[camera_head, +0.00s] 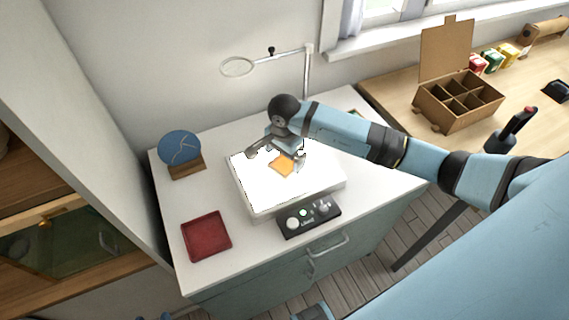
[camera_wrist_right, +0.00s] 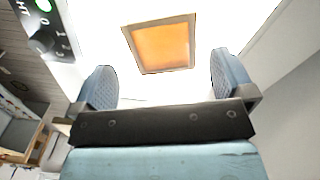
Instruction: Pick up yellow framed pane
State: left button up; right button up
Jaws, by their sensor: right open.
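The yellow framed pane (camera_head: 283,165) is a small orange-yellow square with a thin tan frame. It lies flat on the bright white light panel (camera_head: 256,200). In the right wrist view the pane (camera_wrist_right: 163,44) is ahead of the fingertips, between their lines and a little left of centre. My right gripper (camera_head: 276,158) is over the panel, close to the pane. In the right wrist view its two blue finger pads (camera_wrist_right: 165,82) stand wide apart with nothing between them. My left gripper cannot be made out in the head view.
A black control box (camera_head: 309,216) with knobs sits before the panel. A red tray (camera_head: 206,236) is front left, and a blue disc on a wooden stand (camera_head: 181,150) is back left. A magnifier lamp (camera_head: 237,67) rises behind. A divided cardboard box (camera_head: 458,101) is on the right table.

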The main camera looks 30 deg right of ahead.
aim_at(284, 164)
jog(key=shift+w+f, duration=0.1)
jog(key=shift+f, duration=1.7)
jog(key=c, duration=1)
